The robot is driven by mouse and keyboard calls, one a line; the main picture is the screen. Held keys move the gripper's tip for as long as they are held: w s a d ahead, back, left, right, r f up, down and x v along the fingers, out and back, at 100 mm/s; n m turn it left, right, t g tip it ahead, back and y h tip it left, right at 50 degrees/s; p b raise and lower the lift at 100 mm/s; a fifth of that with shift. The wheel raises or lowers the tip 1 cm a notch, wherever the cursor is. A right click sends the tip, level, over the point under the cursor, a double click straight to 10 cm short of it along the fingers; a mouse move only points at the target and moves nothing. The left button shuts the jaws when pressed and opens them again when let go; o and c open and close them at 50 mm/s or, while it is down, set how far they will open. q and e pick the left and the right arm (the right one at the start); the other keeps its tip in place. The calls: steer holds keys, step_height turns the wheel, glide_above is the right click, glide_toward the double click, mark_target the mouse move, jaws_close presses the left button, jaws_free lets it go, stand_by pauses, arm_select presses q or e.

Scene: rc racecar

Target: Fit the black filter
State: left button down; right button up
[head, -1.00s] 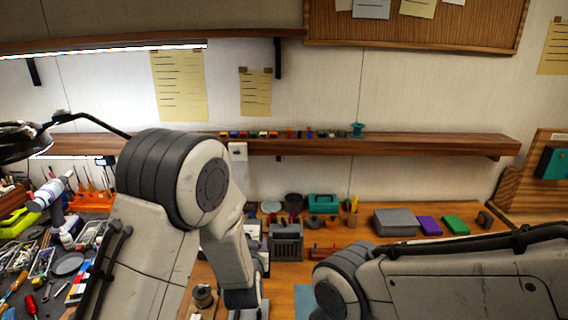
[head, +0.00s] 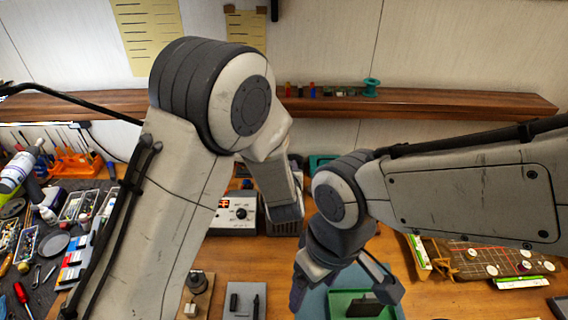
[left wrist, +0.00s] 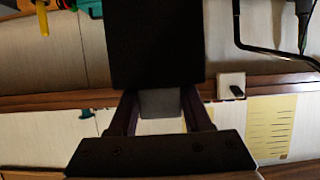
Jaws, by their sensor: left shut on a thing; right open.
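My right gripper (head: 346,290) is open, pointing down over a green tray (head: 340,309) near the front middle of the bench. A small dark piece (head: 364,306) lies in this tray, between the spread fingers in the picture; I cannot tell if it is the black filter. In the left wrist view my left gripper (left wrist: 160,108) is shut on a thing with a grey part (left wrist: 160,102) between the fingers. A large flat black panel (left wrist: 155,45) shows just beyond it; I cannot tell if the two are joined.
A control box (head: 232,215) with a red display stands behind my left arm. A grey tray (head: 232,312) with dark pieces lies at the front. A board with red and white discs (head: 495,257) is at right. Tools crowd the left side.

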arm_select(q)
steer(key=shift+s, duration=0.1)
steer(key=f+b, duration=0.2)
steer(key=f, duration=0.1)
steer(key=f+b, duration=0.2)
steer(key=b, duration=0.1)
steer(key=shift+s+f, duration=0.2)
steer(key=shift+f, duration=0.2)
steer(key=shift+b, duration=0.4)
stand_by(1.2)
steer(key=shift+f+b, duration=3.45)
steer(key=shift+f, duration=0.45)
steer(key=shift+c, duration=2)
jaws_free()
steer(key=shift+o, duration=0.7)
